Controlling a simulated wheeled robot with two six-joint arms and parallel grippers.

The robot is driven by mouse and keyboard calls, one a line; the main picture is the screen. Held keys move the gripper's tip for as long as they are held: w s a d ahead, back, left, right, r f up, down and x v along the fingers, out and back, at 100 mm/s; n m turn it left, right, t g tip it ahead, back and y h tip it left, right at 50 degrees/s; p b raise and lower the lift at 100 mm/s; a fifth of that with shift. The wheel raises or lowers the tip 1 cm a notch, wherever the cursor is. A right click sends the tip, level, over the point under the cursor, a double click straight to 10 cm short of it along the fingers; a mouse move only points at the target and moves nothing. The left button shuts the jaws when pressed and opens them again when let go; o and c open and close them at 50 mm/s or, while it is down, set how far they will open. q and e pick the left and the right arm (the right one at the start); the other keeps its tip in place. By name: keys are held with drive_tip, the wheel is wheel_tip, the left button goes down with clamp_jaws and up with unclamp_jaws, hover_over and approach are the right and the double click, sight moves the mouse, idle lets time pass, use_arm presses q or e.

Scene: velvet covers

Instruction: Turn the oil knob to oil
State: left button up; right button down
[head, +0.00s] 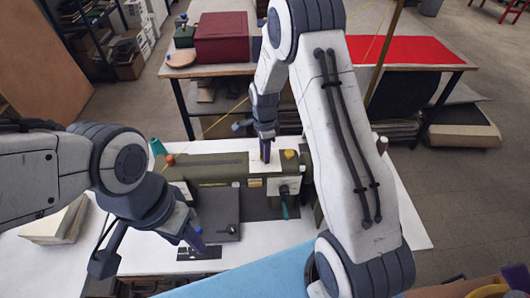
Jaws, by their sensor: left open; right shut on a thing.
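The olive-green sewing machine (213,172) stands on the white table, with a pale plate (267,169) on its top. My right gripper (265,151) points down at this plate and is shut on a small part there, apparently the oil knob. The fingers hide that part, so its setting cannot be read. A yellow-orange cap (289,154) stands on the machine just right of the fingertips. My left gripper (150,250) is open and empty, low at the front left, apart from the machine.
The white table (408,213) has a dark grey plate (212,205) and a light blue cloth (235,277) in front of the machine. A teal cone (158,147) and an orange ball (169,160) are at its left end. A stack of pale sheets (55,222) lies left.

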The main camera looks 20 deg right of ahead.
drive_tip(key=n+b, duration=0.1)
drive_tip(key=n, duration=0.2)
drive_tip(key=n+b, duration=0.1)
drive_tip(key=n, duration=0.4)
drive_tip(key=n+b, duration=0.1)
drive_tip(key=n, duration=0.3)
drive_tip(key=shift+n+b, duration=0.55)
drive_tip(key=shift+n, duration=1.65)
drive_tip(key=shift+c, duration=2.4)
unclamp_jaws()
drive_tip(key=shift+r, duration=0.1)
